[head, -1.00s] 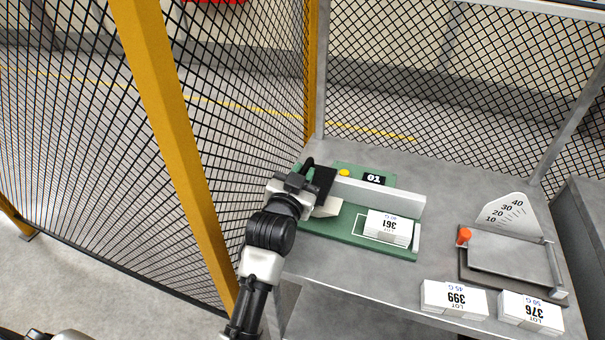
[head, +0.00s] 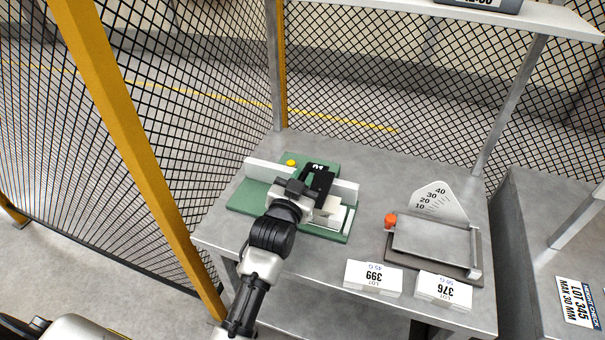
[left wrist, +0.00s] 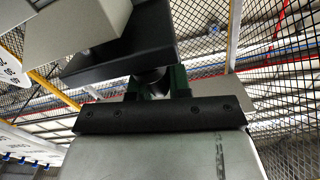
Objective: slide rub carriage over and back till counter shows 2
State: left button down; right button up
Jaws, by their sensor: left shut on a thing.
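The rub carriage, a black plate (head: 319,181) with a pale block under it, sits on the pale rail (head: 262,171) of the green base (head: 245,199). It is near the rail's right end, over the spot of the lot 361 block, which is now mostly hidden. The counter (head: 318,167) behind it appears to read 01, partly covered. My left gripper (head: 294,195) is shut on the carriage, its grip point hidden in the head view. The left wrist view shows the black plate (left wrist: 120,52) and pale block (left wrist: 75,28) close beyond the jaws. My right gripper is out of view.
A yellow button (head: 291,163) is on the base. A gauge with an orange knob (head: 390,220) and grey plate (head: 432,245) stands to the right. White blocks 399 (head: 373,278) and 376 (head: 443,290) lie in front. Mesh fence and a yellow post (head: 130,150) stand at left.

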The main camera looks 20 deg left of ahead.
pick_arm(q)
jog(key=shift+d, duration=0.35)
jog(key=c, duration=1.4)
grip_release()
jog(key=shift+c, duration=0.2)
jog(key=o, duration=0.3)
jog(key=shift+s, duration=0.45)
jog(key=s, duration=1)
jog(key=shift+a+b, duration=0.15)
jog(key=shift+b, duration=0.25)
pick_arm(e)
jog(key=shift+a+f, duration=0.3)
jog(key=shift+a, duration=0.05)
pick_arm(q)
jog(key=shift+w, duration=0.1)
